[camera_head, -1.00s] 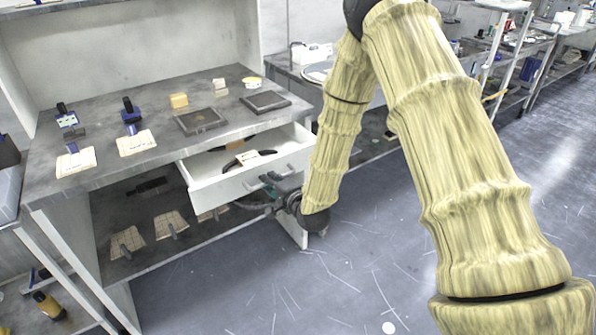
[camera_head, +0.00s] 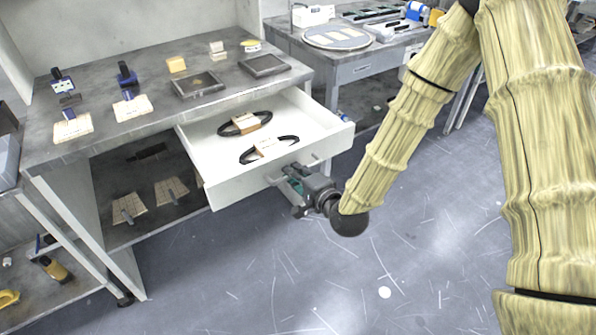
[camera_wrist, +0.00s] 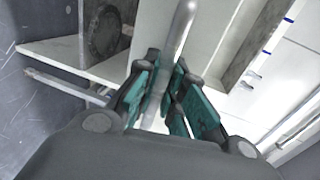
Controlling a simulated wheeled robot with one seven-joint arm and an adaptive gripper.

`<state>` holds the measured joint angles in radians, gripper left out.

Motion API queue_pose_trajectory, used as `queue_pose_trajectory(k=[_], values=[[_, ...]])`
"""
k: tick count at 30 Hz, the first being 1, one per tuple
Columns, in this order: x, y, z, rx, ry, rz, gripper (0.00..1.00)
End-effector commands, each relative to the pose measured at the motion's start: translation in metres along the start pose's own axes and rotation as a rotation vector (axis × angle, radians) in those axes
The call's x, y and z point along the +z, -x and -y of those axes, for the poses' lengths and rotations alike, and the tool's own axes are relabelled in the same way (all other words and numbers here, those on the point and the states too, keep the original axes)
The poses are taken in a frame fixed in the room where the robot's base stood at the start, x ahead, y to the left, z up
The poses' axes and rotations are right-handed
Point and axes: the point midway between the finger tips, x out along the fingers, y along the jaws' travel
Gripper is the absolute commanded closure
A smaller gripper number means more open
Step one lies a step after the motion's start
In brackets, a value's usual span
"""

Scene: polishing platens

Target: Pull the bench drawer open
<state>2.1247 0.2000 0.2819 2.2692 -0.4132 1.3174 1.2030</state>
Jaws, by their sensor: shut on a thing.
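The white bench drawer (camera_head: 228,184) stands well out from under the grey bench top in the head view. Two black belts with tan labels lie inside it, one farther back (camera_head: 245,123) and one nearer the front (camera_head: 269,150). My gripper (camera_head: 287,185) is at the middle of the drawer front, shut on the drawer handle. In the wrist view, the grey handle bar (camera_wrist: 181,28) runs between the green finger pads of my gripper (camera_wrist: 170,95). Part of the handle is hidden by the fingers.
The bench top (camera_head: 150,122) carries dark square plates, a yellow block and blue-handled tools. Tan pads (camera_head: 172,190) lie on the shelf below. A second bench (camera_head: 365,70) stands at the back right. The floor (camera_head: 250,280) in front of the drawer is clear.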

Motion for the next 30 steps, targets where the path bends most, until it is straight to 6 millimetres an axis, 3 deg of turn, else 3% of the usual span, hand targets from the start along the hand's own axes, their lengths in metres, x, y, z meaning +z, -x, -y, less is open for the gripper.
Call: queue_pose_trajectory(k=[6, 7, 10, 22, 30], values=[[0.000, 0.000, 0.000, 0.000, 0.000, 0.000, 1.00], [0.000, 0.000, 0.000, 0.000, 0.000, 0.000, 0.83], [-0.001, 0.001, 0.000, 0.000, 0.000, -0.001, 0.67], [-0.001, 0.005, 0.000, 0.001, -0.001, -0.002, 0.67], [-0.002, 0.043, 0.000, 0.001, -0.003, -0.003, 0.67]])
